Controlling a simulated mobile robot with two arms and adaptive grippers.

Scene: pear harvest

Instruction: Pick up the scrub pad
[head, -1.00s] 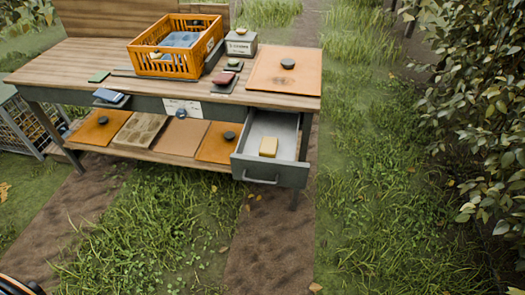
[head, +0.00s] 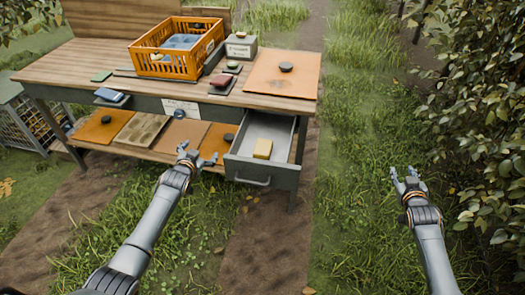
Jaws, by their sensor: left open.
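A flat green pad (head: 102,76) lies on the left part of the wooden tabletop. A yellow block (head: 263,148) like a sponge lies in the pulled-out drawer (head: 287,174). I cannot tell for sure which of the two is the scrub pad. My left gripper (head: 198,157) is open and empty, in front of the lower shelf and left of the drawer. My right gripper (head: 404,172) looks open and empty, over the grass well right of the table.
An orange crate (head: 172,66) stands on the tabletop (head: 60,66). A grey box (head: 241,47), a red item (head: 221,81) and an orange board (head: 283,88) are also there. Boards lie on the lower shelf. A leafy bush (head: 490,110) borders the right; the grass between is free.

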